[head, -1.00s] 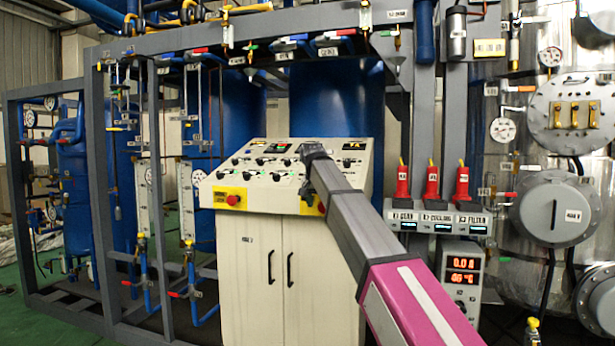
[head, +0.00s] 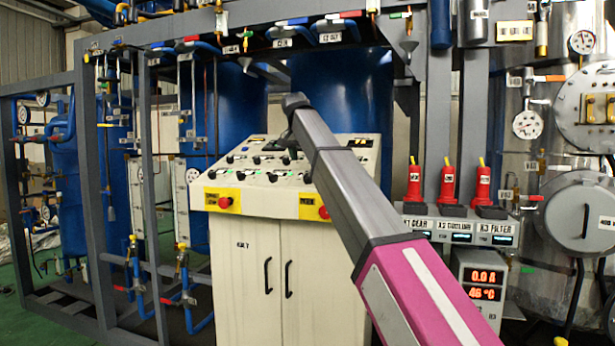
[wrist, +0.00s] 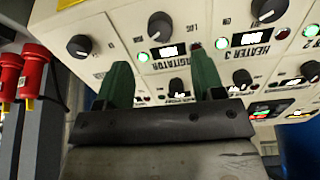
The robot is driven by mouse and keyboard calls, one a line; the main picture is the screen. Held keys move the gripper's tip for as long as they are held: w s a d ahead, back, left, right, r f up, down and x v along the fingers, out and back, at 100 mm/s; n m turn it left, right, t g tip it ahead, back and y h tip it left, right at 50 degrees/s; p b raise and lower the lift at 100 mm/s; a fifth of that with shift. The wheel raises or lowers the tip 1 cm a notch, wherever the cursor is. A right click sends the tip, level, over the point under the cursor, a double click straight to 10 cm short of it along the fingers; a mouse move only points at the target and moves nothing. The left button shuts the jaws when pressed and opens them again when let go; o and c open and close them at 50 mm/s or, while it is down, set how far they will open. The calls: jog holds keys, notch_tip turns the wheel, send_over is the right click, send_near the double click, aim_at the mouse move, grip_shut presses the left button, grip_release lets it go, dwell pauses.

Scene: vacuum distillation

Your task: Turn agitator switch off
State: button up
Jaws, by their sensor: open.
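The control console (head: 255,225) stands ahead, its sloped panel (head: 205,178) full of black knobs. In the wrist view the panel appears upside down. An AGITATOR label (wrist: 167,82) is there, with a small lit display and a green lamp (wrist: 143,57) glowing beside it. A black knob (wrist: 160,25) sits beyond the display. Another black knob (wrist: 180,97) shows between my fingers, partly hidden by my gripper. My gripper (wrist: 162,62) is open and empty, its two green fingers over the AGITATOR area. I cannot tell whether they touch the panel. In the head view my arm hides the fingers.
A HEATER 3 display (wrist: 251,40) and its knob (wrist: 268,10) lie close by on the right. Two red stop buttons (head: 223,202) sit on the console's front edge. Red capped units (head: 448,183) stand to the right above a digital meter (head: 485,285). Pipe frames crowd the left.

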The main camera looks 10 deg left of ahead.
aim_at(307, 176)
jog(key=x, duration=0.8)
jog(key=shift+f, duration=0.1)
jog(key=c, duration=0.9)
